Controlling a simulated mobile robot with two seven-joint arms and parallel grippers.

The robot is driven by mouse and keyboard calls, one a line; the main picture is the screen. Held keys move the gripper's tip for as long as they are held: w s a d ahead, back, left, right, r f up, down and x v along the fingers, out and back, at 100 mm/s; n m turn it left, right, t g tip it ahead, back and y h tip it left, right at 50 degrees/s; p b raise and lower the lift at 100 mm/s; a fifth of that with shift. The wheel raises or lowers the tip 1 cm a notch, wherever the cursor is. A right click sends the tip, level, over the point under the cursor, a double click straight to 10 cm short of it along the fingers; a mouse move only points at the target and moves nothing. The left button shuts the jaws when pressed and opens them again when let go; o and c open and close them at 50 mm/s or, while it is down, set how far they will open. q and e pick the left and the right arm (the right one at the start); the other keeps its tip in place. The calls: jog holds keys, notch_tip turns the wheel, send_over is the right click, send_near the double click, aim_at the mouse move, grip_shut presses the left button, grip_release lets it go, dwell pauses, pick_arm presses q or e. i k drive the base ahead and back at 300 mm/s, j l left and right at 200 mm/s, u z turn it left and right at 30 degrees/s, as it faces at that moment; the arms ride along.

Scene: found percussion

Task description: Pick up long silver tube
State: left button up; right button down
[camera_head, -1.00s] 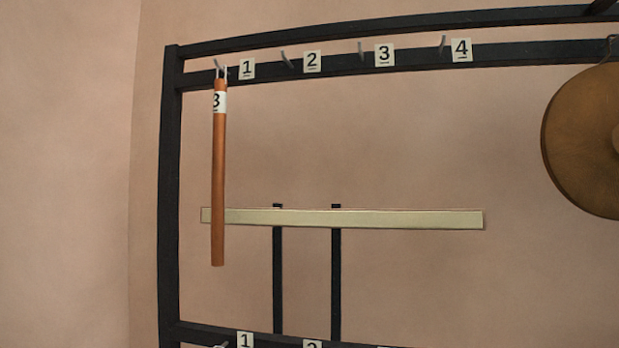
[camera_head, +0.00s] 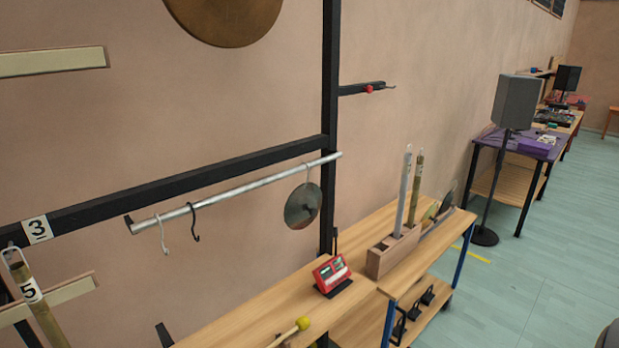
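A long silver tube (camera_head: 403,192) stands nearly upright in a wooden block (camera_head: 376,262) on the wooden table at the right of centre. A pale label or loop shows near its top. A bamboo-coloured tube (camera_head: 416,190) stands close beside it in the same block. The silver tube's lower end is hidden in the block. Neither of my grippers is in view.
A horizontal silver bar (camera_head: 250,186) on the black rack carries hooks and a small disc (camera_head: 302,206). A red device (camera_head: 331,273) and a yellow-headed mallet (camera_head: 303,324) are on the table (camera_head: 245,322). A speaker (camera_head: 516,102) stands beyond. Floor (camera_head: 540,260) is clear at right.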

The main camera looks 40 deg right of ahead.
aim_at(408, 157)
jog(key=z, duration=1.75)
jog(key=i+l, duration=0.25)
jog(key=i, duration=0.2)
jog(key=i+l, duration=0.25)
jog(key=i, duration=0.2)
jog(key=i+l, duration=0.25)
jog(key=i, duration=0.2)
